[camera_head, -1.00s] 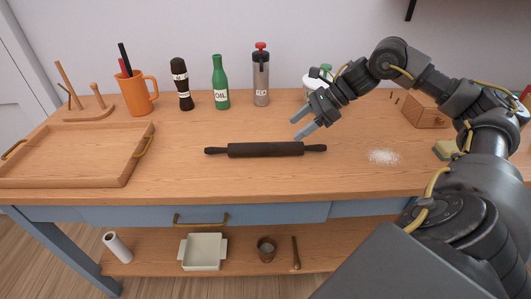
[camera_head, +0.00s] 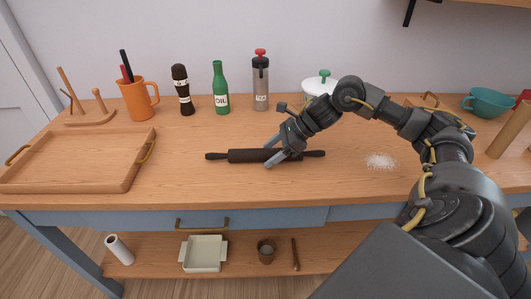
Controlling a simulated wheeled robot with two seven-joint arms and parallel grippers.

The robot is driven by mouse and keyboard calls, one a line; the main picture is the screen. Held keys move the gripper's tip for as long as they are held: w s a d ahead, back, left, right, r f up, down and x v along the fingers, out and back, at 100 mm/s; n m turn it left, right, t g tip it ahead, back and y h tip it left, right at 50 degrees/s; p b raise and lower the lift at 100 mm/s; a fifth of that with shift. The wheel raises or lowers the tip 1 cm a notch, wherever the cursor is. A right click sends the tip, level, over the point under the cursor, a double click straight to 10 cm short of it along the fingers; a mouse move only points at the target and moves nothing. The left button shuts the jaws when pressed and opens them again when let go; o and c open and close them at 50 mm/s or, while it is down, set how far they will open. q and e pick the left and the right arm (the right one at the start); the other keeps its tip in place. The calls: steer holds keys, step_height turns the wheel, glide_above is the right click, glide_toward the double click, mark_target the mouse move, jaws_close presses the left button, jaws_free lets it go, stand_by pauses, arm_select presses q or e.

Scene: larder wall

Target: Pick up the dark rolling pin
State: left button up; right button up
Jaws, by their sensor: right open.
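The dark rolling pin (camera_head: 243,156) lies flat on the wooden worktop, its length running left to right in the picture. I cannot tell whether the fingers touch the pin. My left gripper is not in view.
A wooden tray (camera_head: 127,187) lies at the left. An orange mug (camera_head: 135,102), a dark mill (camera_head: 183,92), a green oil bottle (camera_head: 221,90) and a grey red-topped dispenser (camera_head: 261,85) stand behind. White powder (camera_head: 381,161) lies to the right. The worktop before the pin is clear.

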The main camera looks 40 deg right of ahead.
steer(key=c, duration=1.2)
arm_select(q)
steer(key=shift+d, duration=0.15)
arm_select(e)
steer(key=shift+c, duration=0.2)
